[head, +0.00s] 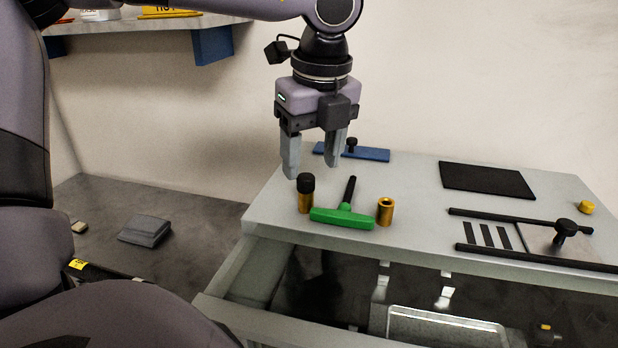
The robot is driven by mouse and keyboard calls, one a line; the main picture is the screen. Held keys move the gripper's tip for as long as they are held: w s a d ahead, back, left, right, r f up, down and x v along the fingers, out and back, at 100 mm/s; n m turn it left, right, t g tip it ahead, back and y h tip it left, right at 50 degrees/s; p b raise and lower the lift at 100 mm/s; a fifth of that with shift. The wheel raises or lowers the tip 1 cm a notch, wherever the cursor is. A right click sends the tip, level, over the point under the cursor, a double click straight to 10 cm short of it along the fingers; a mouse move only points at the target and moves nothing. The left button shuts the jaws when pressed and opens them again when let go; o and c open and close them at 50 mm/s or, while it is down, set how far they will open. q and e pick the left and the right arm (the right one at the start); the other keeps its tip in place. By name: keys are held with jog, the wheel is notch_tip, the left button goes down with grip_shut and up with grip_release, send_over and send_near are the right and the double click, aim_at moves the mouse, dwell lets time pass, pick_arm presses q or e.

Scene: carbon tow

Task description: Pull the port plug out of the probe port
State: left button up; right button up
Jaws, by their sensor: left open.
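My left gripper (313,167) is open and empty, pointing down above the left part of the grey worktop. Just below it stands an upright brass cylinder (305,202) with a black cap (305,183). Behind it, a blue plate (372,154) carries a small black knob (352,145), partly behind the right finger. A black knob (566,229) also stands on a flat plate at the right. I cannot tell for certain which black piece is the port plug, or which part is the probe port. My right gripper is not in view.
A green T-handled tool (342,218) lies beside the capped cylinder, with an open brass cylinder (385,212) right of it. A black mat (487,181), black rails (535,258) and a yellow piece (586,207) lie at the right. An open drawer holds a metal tray (447,318).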

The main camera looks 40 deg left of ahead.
aim_at(306, 176)
pick_arm(q)
jog(key=f, duration=0.2)
jog(key=a+f, duration=0.1)
jog(key=f, duration=0.1)
jog(key=f+p, duration=0.1)
jog(key=shift+w+a+f, duration=0.15)
jog(key=shift+a+f, duration=0.2)
jog(key=shift+f, duration=0.05)
grip_shut()
